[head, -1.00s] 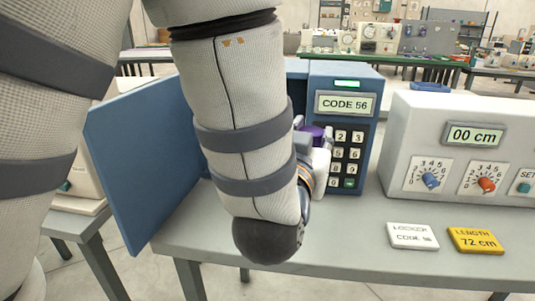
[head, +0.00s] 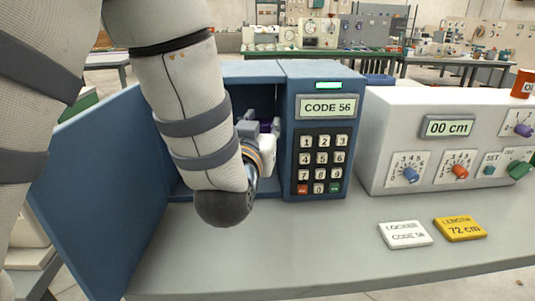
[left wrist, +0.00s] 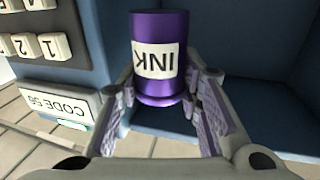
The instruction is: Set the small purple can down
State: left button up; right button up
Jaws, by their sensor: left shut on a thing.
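The small purple can (left wrist: 152,95), labelled INK, is between the finger pads of my left gripper (left wrist: 165,100). Its label and the locker's code display both appear upside down in the left wrist view, so the can looks upright. In the head view, the left gripper (head: 254,136) reaches into the mouth of the open blue locker (head: 232,72), and only a bit of the can (head: 266,127) shows. The gripper is shut on the can. Whether the can touches the locker floor is hidden. My right gripper is not in view.
The locker door (head: 100,185) stands open to the left. A keypad panel (head: 320,150) showing CODE 56 is right of the opening. A white control box (head: 400,120), a white card (head: 405,235) and a yellow card (head: 460,229) are on the grey table (head: 300,250).

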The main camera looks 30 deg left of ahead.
pick_arm(q)
jog(key=w+a+f, duration=0.1)
jog(key=a+f, duration=0.1)
jog(key=f, duration=0.1)
jog(key=w+a+f, duration=0.1)
jog(key=f, duration=0.2)
jog(key=w+a+f, duration=0.1)
jog(key=a+f, duration=0.1)
jog(key=f, duration=0.1)
jog(key=shift+w+a+f, duration=0.25)
jog(key=shift+w+a, duration=0.1)
jog(key=shift+w, duration=0.05)
jog(key=shift+f, duration=0.1)
jog(key=shift+f, duration=0.1)
jog(key=shift+f, duration=0.55)
jog(key=o, duration=1.1)
jog(key=shift+o, duration=0.3)
jog(key=shift+s+f, duration=0.1)
jog(key=shift+f, duration=0.05)
